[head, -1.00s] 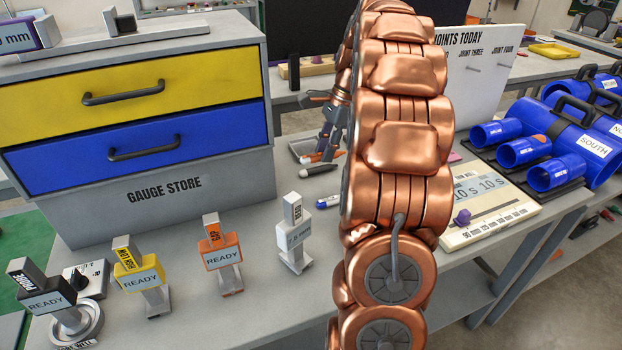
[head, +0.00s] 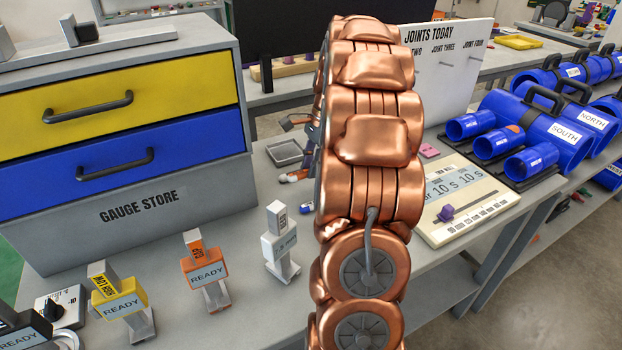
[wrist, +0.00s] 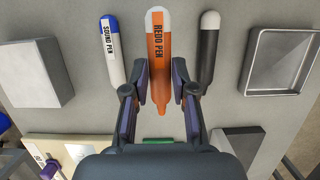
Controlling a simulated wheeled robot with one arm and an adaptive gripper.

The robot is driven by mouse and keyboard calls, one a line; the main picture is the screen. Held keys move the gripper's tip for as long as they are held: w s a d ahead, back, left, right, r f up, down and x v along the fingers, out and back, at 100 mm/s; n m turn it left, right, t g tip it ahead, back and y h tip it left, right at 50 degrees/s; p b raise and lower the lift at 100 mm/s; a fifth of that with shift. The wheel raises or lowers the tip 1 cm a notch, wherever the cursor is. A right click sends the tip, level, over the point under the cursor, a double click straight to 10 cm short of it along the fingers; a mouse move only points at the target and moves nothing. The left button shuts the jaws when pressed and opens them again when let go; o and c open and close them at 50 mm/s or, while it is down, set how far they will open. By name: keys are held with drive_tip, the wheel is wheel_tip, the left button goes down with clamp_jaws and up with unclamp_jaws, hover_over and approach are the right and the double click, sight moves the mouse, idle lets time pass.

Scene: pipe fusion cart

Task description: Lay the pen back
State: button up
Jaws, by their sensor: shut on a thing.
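The orange redo pen (wrist: 158,50) with a white cap is between my gripper's (wrist: 160,72) fingers in the wrist view, its narrow end toward my palm. My gripper is shut on it. It looks larger than the pens beside it; whether it touches the bench cannot be told. The white sound pen (wrist: 112,52) with a blue cap lies to its left, and a dark pen (wrist: 208,48) with a white cap to its right. In the head view my copper arm hides most of my gripper and the pens.
A shallow grey tray (wrist: 250,62) is right of the dark pen; it also shows in the head view (head: 285,153). A grey block (wrist: 36,72) is at left in the wrist view. The drawer unit (head: 130,205), READY stands and timer panel (head: 465,212) surround the bench space.

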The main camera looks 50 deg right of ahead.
sight(311, 190)
drive_tip(key=shift+f+p, duration=0.5)
drive_tip(key=shift+f, duration=1.85)
drive_tip(key=shift+f, duration=0.15)
drive_tip(key=o, duration=0.9)
drive_tip(key=shift+f+b, duration=0.15)
drive_tip(key=shift+b, duration=0.15)
drive_tip(key=v, duration=0.2)
drive_tip(key=b+v, duration=0.1)
drive_tip(key=v, duration=0.5)
drive_tip(key=shift+s+a, duration=0.15)
drive_tip(key=shift+s, duration=0.15)
